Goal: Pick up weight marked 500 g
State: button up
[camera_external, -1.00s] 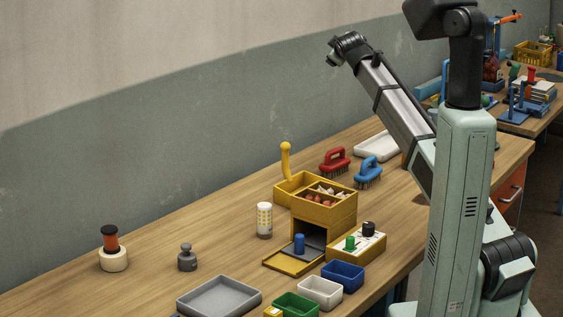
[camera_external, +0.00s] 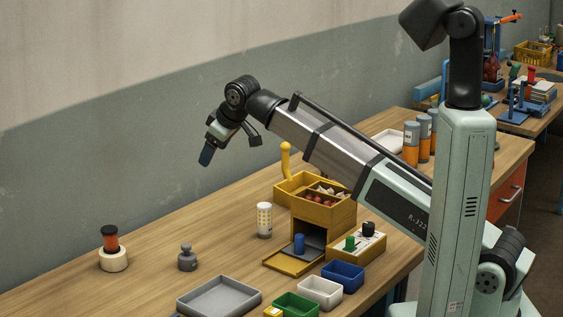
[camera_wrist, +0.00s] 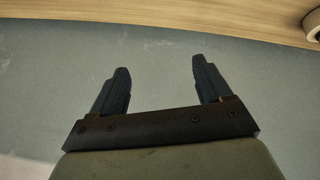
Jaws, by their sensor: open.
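A grey knobbed weight (camera_external: 187,258) stands upright on the wooden table, left of centre in the external view. No marking on it can be read at this size. My gripper (camera_external: 206,157) is in the air, above and slightly right of the weight, well apart from it, pointing down and to the left. In the wrist view my gripper (camera_wrist: 160,82) has its two dark fingers spread with nothing between them. Behind the fingers are the grey wall and a strip of table, and the weight is not recognisable there.
A cream and black cylinder with an orange band (camera_external: 113,250) stands left of the weight. A grey tray (camera_external: 219,296) lies in front. A dotted white cylinder (camera_external: 264,220) and a yellow box (camera_external: 323,212) stand to the right. Table around the weight is clear.

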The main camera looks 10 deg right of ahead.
aim_at(186, 245)
jog(key=s+a+f+n+g+h, duration=0.1)
jog(key=s+a+f+g, duration=0.15)
jog(key=s, duration=0.85)
jog(key=s+a+f+n+g, duration=0.1)
jog(key=s+a+f+g, duration=0.15)
jog(key=s, duration=0.95)
jog(key=shift+t, duration=0.5)
jog(key=x, duration=0.8)
jog(key=shift+w+a+f, duration=0.1)
jog(key=shift+a, duration=0.25)
jog(key=shift+w+x, duration=0.15)
jog(key=shift+x, duration=1.15)
jog(key=shift+w+x, duration=0.1)
jog(key=shift+x, duration=1.2)
jog(key=shift+d, duration=0.15)
grip_shut()
